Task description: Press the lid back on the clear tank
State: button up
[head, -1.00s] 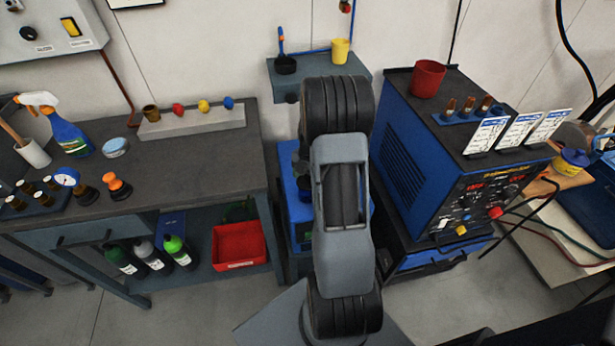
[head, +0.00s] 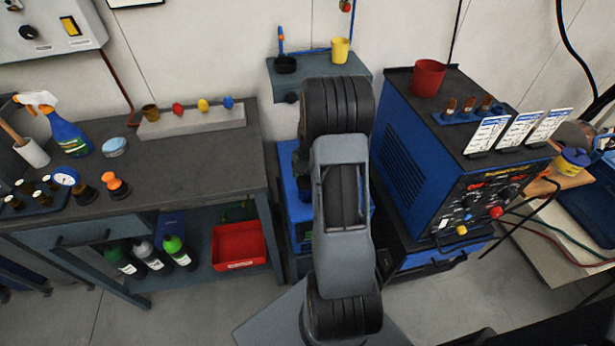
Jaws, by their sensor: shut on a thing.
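I cannot make out the clear tank or its lid in the head view. My arm stands upright in the middle of the picture, and its far end and my gripper are out of sight. A blue unit (head: 301,222) stands on the floor behind my arm, between the bench and the welding machine. My arm covers most of it, so I cannot tell whether the tank is part of it.
The dark bench (head: 190,175) at left holds a spray bottle (head: 70,135), a round blue-topped tin (head: 115,146) and small knobs. The blue welding machine (head: 405,150) stands close at right with a red cup (head: 428,78) on top. A small wall shelf (head: 310,68) is behind.

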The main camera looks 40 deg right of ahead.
jog(key=o, duration=1)
jog(key=shift+c, duration=0.2)
jog(key=shift+r, duration=0.15)
jog(key=shift+r+p, duration=2.3)
jog(key=shift+r, duration=1.1)
grip_shut()
jog(key=shift+f+b, duration=0.35)
jog(key=shift+f, duration=0.1)
